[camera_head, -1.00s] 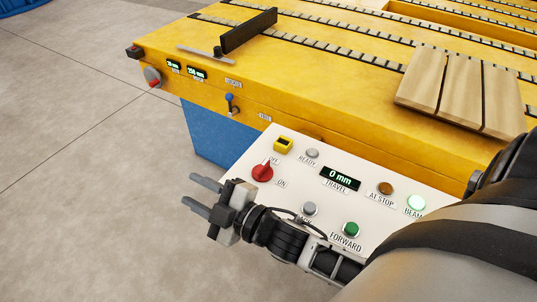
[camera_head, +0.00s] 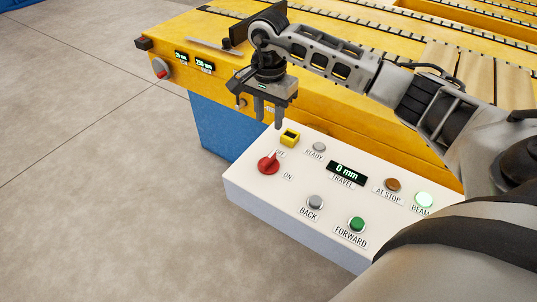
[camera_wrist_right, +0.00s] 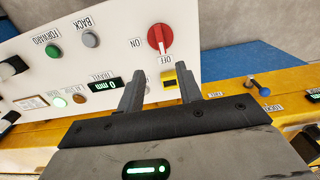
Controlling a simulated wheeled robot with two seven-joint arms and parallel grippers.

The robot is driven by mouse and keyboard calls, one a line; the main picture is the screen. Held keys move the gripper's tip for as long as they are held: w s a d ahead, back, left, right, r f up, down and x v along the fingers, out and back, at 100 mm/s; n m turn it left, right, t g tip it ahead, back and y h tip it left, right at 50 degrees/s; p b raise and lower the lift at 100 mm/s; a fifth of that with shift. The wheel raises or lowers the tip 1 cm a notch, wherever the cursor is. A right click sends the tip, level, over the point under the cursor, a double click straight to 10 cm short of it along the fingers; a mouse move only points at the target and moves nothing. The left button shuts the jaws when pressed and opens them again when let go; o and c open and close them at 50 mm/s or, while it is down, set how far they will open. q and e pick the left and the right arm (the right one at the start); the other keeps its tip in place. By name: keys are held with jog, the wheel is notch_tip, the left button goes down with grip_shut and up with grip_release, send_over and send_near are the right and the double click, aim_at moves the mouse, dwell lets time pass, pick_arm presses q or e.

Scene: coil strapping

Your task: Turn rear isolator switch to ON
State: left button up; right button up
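A red rotary switch (camera_head: 268,163) with OFF and ON labels sits on the white control panel (camera_head: 250,190); its handle points toward OFF. The same switch shows in the right wrist view (camera_wrist_right: 160,38), beyond the fingertips. Another red knob on a grey round base (camera_head: 160,68) is on the far left end of the yellow machine; I cannot tell from the frames which one is the rear isolator. My right gripper (camera_head: 260,116) is open and empty, fingers pointing down, above the machine edge behind the panel. My left gripper is not in view.
A yellow-framed socket (camera_head: 290,138) stands beside the switch, close to my right fingers. The panel also carries FORWARD (camera_head: 357,224) and BACK (camera_head: 315,201) buttons and a display. A blue-tipped lever (camera_wrist_right: 262,89) is on the machine's side. Wooden boards (camera_head: 480,75) lie on the machine.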

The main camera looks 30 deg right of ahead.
aim_at(269, 158)
notch_tip(269, 158, down, 14)
jog(key=shift+a+r, duration=0.1)
dwell(0.4)
grip_shut()
